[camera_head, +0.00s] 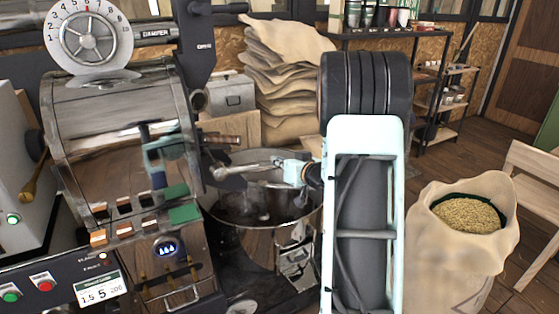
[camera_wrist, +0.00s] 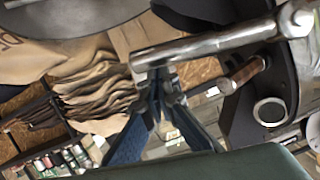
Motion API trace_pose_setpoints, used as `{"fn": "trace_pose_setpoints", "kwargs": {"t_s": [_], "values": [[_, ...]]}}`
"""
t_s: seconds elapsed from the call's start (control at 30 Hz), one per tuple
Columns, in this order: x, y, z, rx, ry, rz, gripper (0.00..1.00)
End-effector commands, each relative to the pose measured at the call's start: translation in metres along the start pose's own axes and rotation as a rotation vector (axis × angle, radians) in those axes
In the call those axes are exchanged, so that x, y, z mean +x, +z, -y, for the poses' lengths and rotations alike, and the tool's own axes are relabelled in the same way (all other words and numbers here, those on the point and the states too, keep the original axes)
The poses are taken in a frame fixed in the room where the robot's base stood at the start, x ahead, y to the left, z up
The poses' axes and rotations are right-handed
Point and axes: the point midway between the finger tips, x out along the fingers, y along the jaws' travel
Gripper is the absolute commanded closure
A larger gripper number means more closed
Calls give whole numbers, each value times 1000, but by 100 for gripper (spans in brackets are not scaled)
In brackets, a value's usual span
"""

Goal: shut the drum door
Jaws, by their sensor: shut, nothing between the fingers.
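The roaster drum (camera_head: 120,105) stands at the left with a dark front plate (camera_head: 188,85). A metal bar handle (camera_head: 245,167) juts to the right from a knob low on that plate, over the cooling pan. The bar (camera_wrist: 205,48) crosses the top of the wrist view, with its free end at the left. My gripper (camera_head: 284,167) is at the bar's free end. In the wrist view my gripper (camera_wrist: 158,78) has its fingers together just below the bar end, holding nothing. I cannot tell contact for certain. The door panel is mostly hidden, and its angle is unclear.
The round cooling pan (camera_head: 262,212) lies below the bar. A wooden-handled sampler (camera_wrist: 245,76) and a round sight glass (camera_wrist: 270,112) are close to the gripper. Stacked sacks (camera_head: 285,85) are behind. An open bean sack (camera_head: 450,250) stands at the right.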

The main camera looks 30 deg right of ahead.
Motion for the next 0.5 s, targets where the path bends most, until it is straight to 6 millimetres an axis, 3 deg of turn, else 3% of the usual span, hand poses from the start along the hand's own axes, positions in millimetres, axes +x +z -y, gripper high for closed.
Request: {"fn": "trace_pose_setpoints", "kwargs": {"t_s": [0.5], "values": [[2, 9, -3, 49, -14, 1, 100]]}}
